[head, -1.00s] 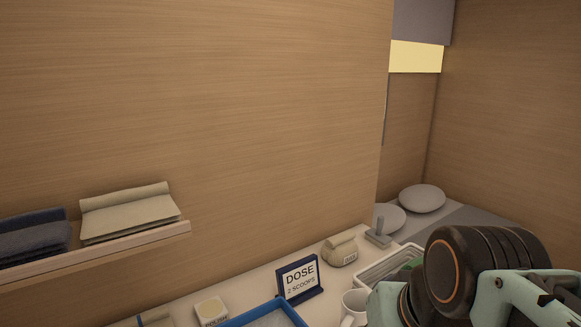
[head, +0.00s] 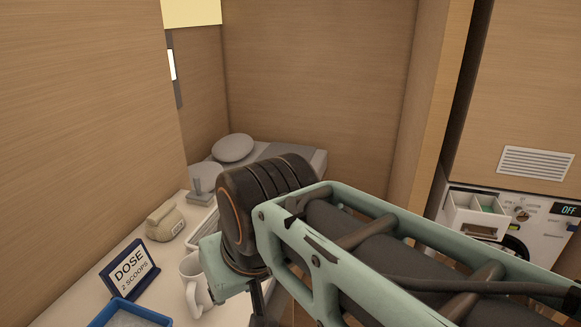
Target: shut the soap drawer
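The soap drawer (head: 476,212) is a white drawer with an inner tray, standing pulled out from the upper left of the white washing machine (head: 550,232) at the right of the head view.
A counter at the left holds a "DOSE 2 SCOOPS" sign (head: 130,268), a white mug (head: 194,283), a blue tray (head: 130,310) and a small tagged bag (head: 165,222). A wooden partition (head: 433,120) stands left of the machine.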

